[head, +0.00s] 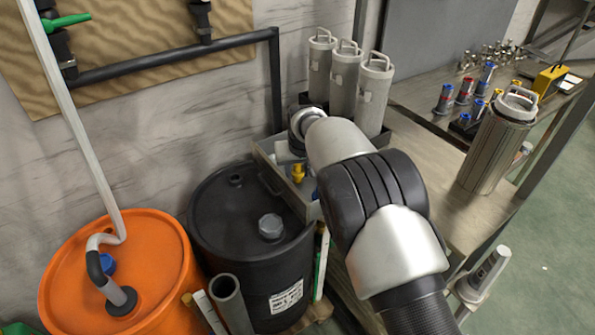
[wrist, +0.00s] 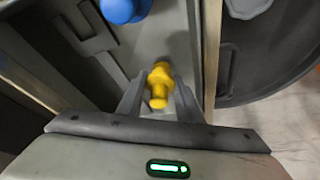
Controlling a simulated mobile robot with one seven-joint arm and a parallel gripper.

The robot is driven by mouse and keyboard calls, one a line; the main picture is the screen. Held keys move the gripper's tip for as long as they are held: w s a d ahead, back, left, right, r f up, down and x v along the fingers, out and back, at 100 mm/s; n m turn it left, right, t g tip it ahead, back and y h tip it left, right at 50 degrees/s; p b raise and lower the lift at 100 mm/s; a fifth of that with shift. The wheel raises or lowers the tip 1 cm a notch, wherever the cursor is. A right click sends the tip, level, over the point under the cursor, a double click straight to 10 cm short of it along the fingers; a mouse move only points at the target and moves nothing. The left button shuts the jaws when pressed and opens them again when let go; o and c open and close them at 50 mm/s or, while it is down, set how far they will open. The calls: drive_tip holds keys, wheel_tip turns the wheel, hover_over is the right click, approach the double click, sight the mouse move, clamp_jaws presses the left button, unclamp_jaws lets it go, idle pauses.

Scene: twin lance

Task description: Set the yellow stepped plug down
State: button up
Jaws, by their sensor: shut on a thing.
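The yellow stepped plug (wrist: 160,86) is between the two fingers of my gripper (wrist: 159,98) in the wrist view. My gripper is shut on it. In the head view the yellow plug (head: 298,172) shows over a grey tray (head: 272,172) at the table's left end, beside the black drum. My arm hides most of the gripper and part of the tray there. I cannot tell whether the plug touches the tray floor.
A blue part (wrist: 122,8) lies in the tray ahead of my gripper. Grey canisters (head: 345,80) stand behind my arm. A black drum (head: 250,235) and an orange drum (head: 150,270) stand left. A ribbed metal cylinder (head: 490,150) stands on the table at right.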

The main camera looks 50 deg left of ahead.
drive_tip(key=shift+f, duration=0.3)
drive_tip(key=o, duration=0.8)
drive_tip(key=shift+r, duration=0.1)
drive_tip(key=shift+o, duration=0.2)
drive_tip(key=shift+r, duration=0.35)
drive_tip(key=p+v, duration=0.1)
drive_tip(key=v, duration=1)
drive_tip(key=shift+s+d+r, duration=0.15)
drive_tip(key=shift+d+r, duration=0.05)
drive_tip(key=shift+r, duration=0.05)
